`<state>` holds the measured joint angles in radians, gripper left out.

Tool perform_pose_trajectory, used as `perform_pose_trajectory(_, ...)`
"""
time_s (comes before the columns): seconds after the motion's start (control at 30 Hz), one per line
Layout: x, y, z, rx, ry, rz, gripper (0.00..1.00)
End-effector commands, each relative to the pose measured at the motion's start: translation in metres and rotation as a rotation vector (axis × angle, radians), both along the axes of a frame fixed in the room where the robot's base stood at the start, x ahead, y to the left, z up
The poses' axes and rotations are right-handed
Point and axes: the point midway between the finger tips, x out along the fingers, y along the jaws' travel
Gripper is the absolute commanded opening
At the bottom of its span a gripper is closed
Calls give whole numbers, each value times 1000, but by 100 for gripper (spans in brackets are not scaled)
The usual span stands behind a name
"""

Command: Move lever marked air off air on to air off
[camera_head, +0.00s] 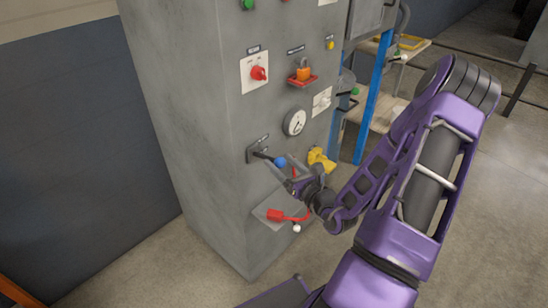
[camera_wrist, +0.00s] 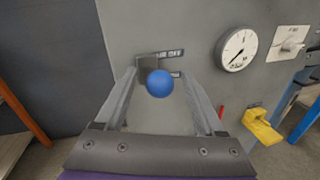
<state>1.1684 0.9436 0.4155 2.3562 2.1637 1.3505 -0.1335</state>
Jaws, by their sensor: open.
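The lever has a blue ball knob (camera_head: 281,162) on a dark arm, mounted on the front of a grey cabinet. In the wrist view the blue ball knob (camera_wrist: 160,83) sits between the two fingers, with clear space on both sides. A dark mount and small label plates (camera_wrist: 168,54) show behind it; one reads "AIR OFF", and the lower one is partly hidden by the knob. My gripper (camera_head: 281,168) is open around the knob, its fingers pointing at the cabinet. I cannot tell whether either finger touches the knob.
A round gauge (camera_wrist: 236,50) is right of the lever. A yellow handle (camera_head: 320,159) stands out close at right. A red handle (camera_head: 287,215) lies below my gripper. A red knob (camera_head: 259,73) and an orange padlock-like part (camera_head: 303,70) are higher. Floor at left is clear.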

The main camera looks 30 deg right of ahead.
Motion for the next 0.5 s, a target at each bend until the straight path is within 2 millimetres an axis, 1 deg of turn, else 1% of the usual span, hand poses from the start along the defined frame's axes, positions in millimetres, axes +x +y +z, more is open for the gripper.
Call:
perform_pose_trajectory(0.03,9,2,0,0,-1,2,71)
perform_pose_trajectory(0.1,19,3,0,-1,-1,2,71)
perform_pose_trajectory(0.2,28,3,0,0,0,0,71)
perform_pose_trajectory(0.3,34,4,0,0,-1,1,71)
perform_pose_trajectory(0.5,36,4,0,1,1,0,71)
